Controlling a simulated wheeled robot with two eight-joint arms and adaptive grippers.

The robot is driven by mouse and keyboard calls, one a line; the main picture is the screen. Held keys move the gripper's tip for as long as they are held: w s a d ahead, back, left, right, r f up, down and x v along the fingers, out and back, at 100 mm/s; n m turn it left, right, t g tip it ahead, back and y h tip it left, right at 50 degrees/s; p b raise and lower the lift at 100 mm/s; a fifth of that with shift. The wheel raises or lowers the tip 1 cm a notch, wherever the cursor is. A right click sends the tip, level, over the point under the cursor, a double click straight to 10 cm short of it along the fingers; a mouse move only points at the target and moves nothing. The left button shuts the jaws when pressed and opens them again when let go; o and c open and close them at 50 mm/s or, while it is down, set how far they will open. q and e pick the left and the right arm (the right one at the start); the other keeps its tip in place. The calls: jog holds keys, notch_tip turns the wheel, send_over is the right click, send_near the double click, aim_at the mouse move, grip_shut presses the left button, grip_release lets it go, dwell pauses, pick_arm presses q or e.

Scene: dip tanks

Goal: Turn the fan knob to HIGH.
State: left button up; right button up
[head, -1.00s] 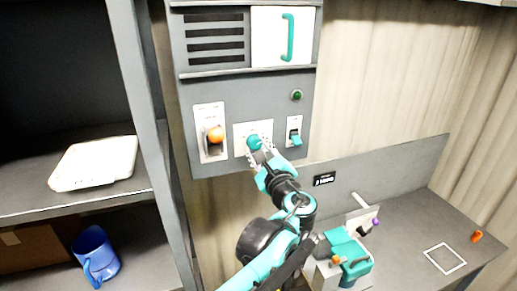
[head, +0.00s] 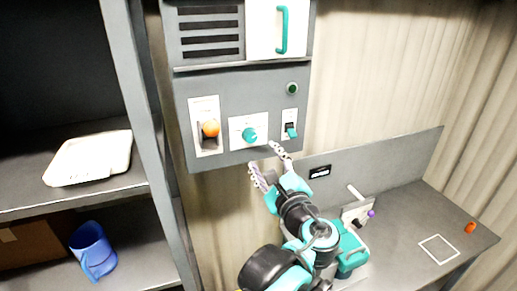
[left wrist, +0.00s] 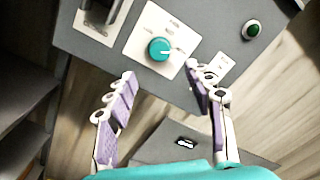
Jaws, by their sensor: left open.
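The teal round knob (head: 249,134) sits on a white plate on the grey wall panel, between an orange-balled lever and a small teal switch. In the left wrist view the knob (left wrist: 159,49) shows a pale mark on its right side; the plate's lettering is too small to read. My left gripper (head: 265,157) is open and empty, apart from the knob and just below it in the head view. In the left wrist view its two purple-padded fingers (left wrist: 160,75) are spread wide, with the knob beyond their tips. My right gripper is not in view.
The orange-balled lever (head: 210,128), teal switch (head: 291,131) and green button (head: 292,88) are close by on the panel. A shelf with a white tray (head: 88,157) and blue jug (head: 93,250) stands left.

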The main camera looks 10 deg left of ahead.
pick_arm(q)
jog(key=shift+v, duration=1.5)
jog(key=s+a+f+n+g+h+b, duration=0.1)
jog(key=s+a+f+n+g+b, duration=0.15)
jog(key=f+b, duration=0.45)
jog(key=s+a+f+n+g+h+b, duration=0.1)
jog(key=s+a+f+n+g+b, duration=0.2)
jog(key=f, duration=0.9)
jog(key=s+a+f+n+g+h+b, duration=0.1)
jog(key=a+f+n+b, duration=0.3)
jog(key=f, duration=0.5)
jog(key=s+f+n+h+b, duration=0.2)
jog(key=s+f+n+b, duration=0.1)
jog(key=f, duration=0.6)
jog(key=s+d+f+n+g+h+b, duration=0.1)
jog(key=s+f+n+h+b, duration=0.1)
jog(key=f+b, duration=0.4)
jog(key=s+d+f+n+h+b, duration=0.1)
jog(key=s+f+n+h+b, duration=0.2)
jog(key=f, duration=0.9)
jog(key=s+n+b, duration=0.1)
jog(key=n+b, duration=0.1)
jog(key=n, duration=0.1)
jog(key=shift+g, duration=0.35)
jog(key=shift+d, duration=0.15)
jog(key=shift+c, duration=0.3)
